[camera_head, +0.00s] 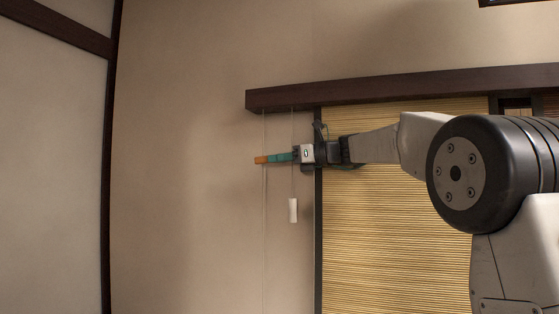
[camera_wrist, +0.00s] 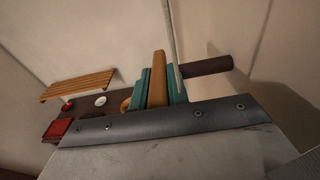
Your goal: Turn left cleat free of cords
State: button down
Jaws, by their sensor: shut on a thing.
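My gripper (camera_head: 279,157), with teal fingers, is up at the wall left of the blind. In the wrist view its fingers (camera_wrist: 158,91) are shut on an orange-brown piece (camera_wrist: 159,66), which sticks out past them; it appears to be the cleat. In the head view its orange end (camera_head: 261,160) points left, across a thin pale cord (camera_head: 264,225). Whether the cord touches or wraps it is unclear. A cord also passes close by in the wrist view (camera_wrist: 169,30). A white pull (camera_head: 293,210) hangs from another cord.
A dark wooden rail (camera_head: 400,87) runs above the gripper and the woven blind (camera_head: 400,230). The wall to the left (camera_head: 190,180) is bare. In the wrist view, a slatted wooden bench (camera_wrist: 78,86), a dark table with a white dish (camera_wrist: 100,100) and a red tray (camera_wrist: 57,128) lie further off.

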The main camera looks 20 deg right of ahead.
jog(key=g+h, duration=0.2)
jog(key=h, duration=0.1)
jog(key=shift+r, duration=0.2)
jog(key=c, duration=1.4)
grip_release()
jog(key=shift+o, duration=0.2)
jog(key=s+d, duration=0.7)
jog(key=d, duration=0.3)
jog(key=shift+s+d+r, duration=0.2)
jog(key=shift+s+d, duration=0.05)
jog(key=shift+d, duration=0.05)
